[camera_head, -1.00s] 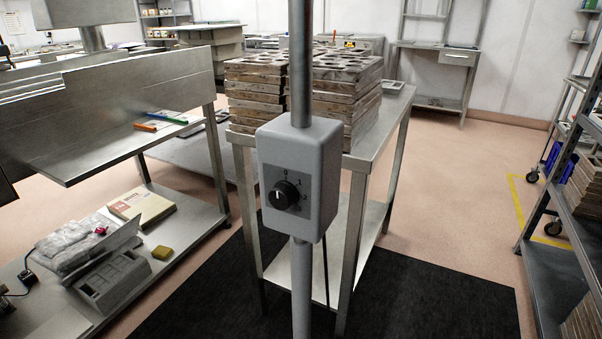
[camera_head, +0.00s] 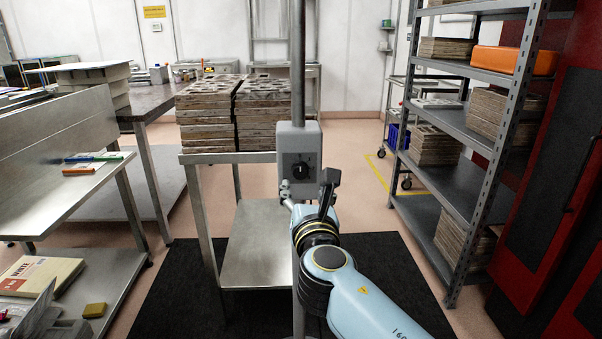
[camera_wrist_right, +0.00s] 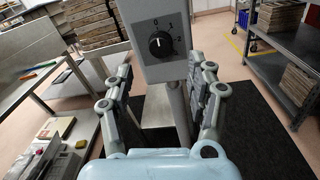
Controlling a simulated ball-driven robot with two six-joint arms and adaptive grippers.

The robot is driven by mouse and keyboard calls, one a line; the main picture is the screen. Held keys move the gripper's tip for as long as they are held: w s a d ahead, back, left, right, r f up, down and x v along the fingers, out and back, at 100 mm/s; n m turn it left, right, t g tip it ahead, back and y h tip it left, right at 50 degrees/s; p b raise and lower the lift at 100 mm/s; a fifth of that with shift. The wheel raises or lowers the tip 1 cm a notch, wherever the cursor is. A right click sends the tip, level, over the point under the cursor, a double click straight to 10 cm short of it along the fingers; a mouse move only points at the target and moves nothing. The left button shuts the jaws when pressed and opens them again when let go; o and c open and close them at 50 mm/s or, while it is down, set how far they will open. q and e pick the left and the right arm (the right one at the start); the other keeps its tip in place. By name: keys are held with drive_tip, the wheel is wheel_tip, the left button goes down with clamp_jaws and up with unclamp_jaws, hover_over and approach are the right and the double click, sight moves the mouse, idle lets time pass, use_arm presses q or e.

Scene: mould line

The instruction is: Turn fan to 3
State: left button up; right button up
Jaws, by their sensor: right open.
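The fan switch is a grey box (camera_head: 297,150) on a vertical metal post, with a dark dial plate and a black round knob (camera_head: 300,170). In the right wrist view the knob (camera_wrist_right: 159,45) shows the numbers 0, 1 and 2 around it; a 3 cannot be made out. Its pale mark seems to point up near 0. My right gripper (camera_head: 310,189) is just below and in front of the box, apart from the knob. In the wrist view its two fingers (camera_wrist_right: 158,68) are spread and empty, below the knob. My left gripper is out of view.
A metal table (camera_head: 255,157) with stacked moulds stands behind the post. A steel bench (camera_head: 40,190) is at the left. A grey shelf rack (camera_head: 465,130) and a red cabinet (camera_head: 545,200) stand at the right. The floor right of the post is clear.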

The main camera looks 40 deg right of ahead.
sight(301, 173)
drive_tip(key=x, duration=0.7)
drive_tip(key=shift+w+d+f, duration=0.1)
drive_tip(key=shift+w+f, duration=0.05)
drive_tip(key=shift+w, duration=0.05)
drive_tip(key=c, duration=1.1)
